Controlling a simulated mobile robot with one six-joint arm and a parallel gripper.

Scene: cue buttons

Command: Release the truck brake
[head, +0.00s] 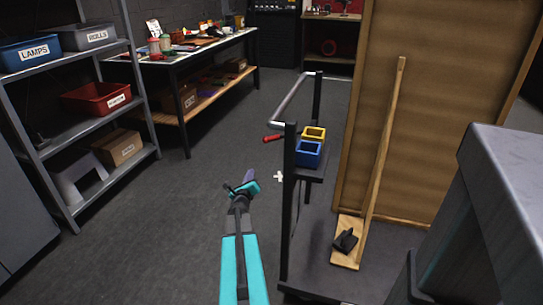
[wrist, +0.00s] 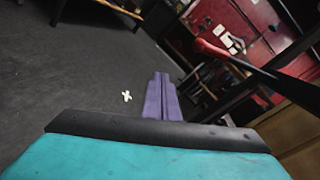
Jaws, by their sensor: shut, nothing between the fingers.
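The truck is a black-framed cart (head: 288,215) with a grey push bar (head: 293,97) at its far end. A red-ended lever (head: 272,138) sticks out to the left from near the top of its near left post; I take this as the brake. Its red grip also shows in the wrist view (wrist: 211,49), at upper right. My gripper (head: 249,175) is left of the post and lower in the picture than the lever, apart from it. Its purple fingers (wrist: 161,97) are together and empty in the wrist view.
Blue (head: 308,153) and yellow (head: 314,134) bins sit on the truck's shelf. A large board (head: 440,100) and a wooden piece (head: 383,150) stand on its deck. A small white cross (head: 279,177) shows near the post. Open floor (head: 180,220) lies left; a grey metal block (head: 505,180) is right.

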